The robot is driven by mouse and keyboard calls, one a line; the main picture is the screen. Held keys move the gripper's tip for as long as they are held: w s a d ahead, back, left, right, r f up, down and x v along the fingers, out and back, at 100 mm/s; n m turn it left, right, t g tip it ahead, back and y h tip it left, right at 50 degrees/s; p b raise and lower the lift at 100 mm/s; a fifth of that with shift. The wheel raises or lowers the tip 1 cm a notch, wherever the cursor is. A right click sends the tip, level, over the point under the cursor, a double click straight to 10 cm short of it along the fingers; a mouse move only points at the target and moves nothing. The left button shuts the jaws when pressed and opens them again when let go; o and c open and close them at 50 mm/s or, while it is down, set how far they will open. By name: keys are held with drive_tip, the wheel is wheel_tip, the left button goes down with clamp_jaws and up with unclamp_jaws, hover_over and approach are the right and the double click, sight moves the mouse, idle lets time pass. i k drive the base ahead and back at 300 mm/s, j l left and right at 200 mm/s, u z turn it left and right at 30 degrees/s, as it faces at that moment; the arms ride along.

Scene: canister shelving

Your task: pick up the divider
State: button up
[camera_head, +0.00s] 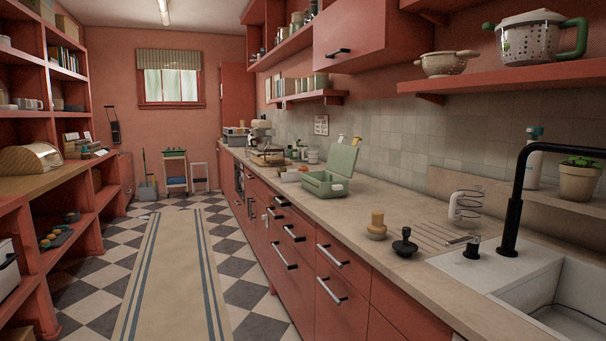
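No thing that I can clearly tell to be the divider shows. A green box (324,188) stands on the countertop (385,190) with its lid (341,160) raised. What lies inside the box is too small to make out. A white wire-like object (466,205) stands near the sink, and I cannot tell what it is. My gripper is not in view.
A sink (560,285) with a black faucet (512,200) is at the right front. A wooden-knobbed item (377,226) and a black one (405,243) stand on the counter. A potted plant (579,180) sits on a ledge. The aisle rug (175,270) is clear.

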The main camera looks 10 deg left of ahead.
sight(290, 175)
drive_tip(key=i+j+u, duration=0.7)
drive_tip(key=i+u, duration=0.4)
drive_tip(key=i, duration=0.15)
drive_tip(key=i+j+u, duration=0.1)
drive_tip(key=i+u, duration=0.15)
drive_tip(key=i, duration=1.55)
drive_tip(key=i+z, duration=0.15)
drive_tip(key=i, duration=0.3)
drive_tip(key=i+j+z, duration=0.15)
drive_tip(key=i, duration=0.3)
drive_tip(key=i+j+z, duration=0.15)
drive_tip(key=i, duration=0.3)
drive_tip(key=i+j+z, duration=0.15)
drive_tip(key=i, duration=0.3)
